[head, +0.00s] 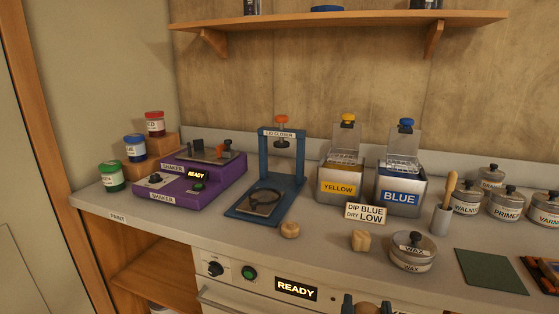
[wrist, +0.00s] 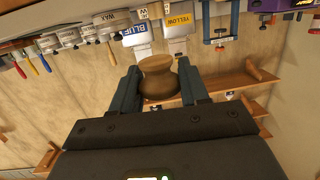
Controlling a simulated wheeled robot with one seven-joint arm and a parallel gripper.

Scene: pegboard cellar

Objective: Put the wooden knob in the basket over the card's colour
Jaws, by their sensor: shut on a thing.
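My gripper (wrist: 160,84) is shut on a wooden knob (wrist: 157,78), which sits between its two fingers in the wrist view. In the head view my gripper (head: 367,306) and the held knob (head: 366,308) show at the bottom edge, in front of the counter. The card (head: 366,213) reads "DIP BLUE DRY LOW". It stands before two metal tins, YELLOW (head: 338,187) and BLUE (head: 400,197). A wire basket (head: 403,165) is at the top of the blue tin, and another basket (head: 346,163) at the yellow one. Both look empty.
Two more wooden pieces (head: 290,230) (head: 361,240) lie on the counter's front. The blue LID CLOSER (head: 300,170) and purple shaker (head: 205,175) stand left. A shelf (head: 340,20) hangs above.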

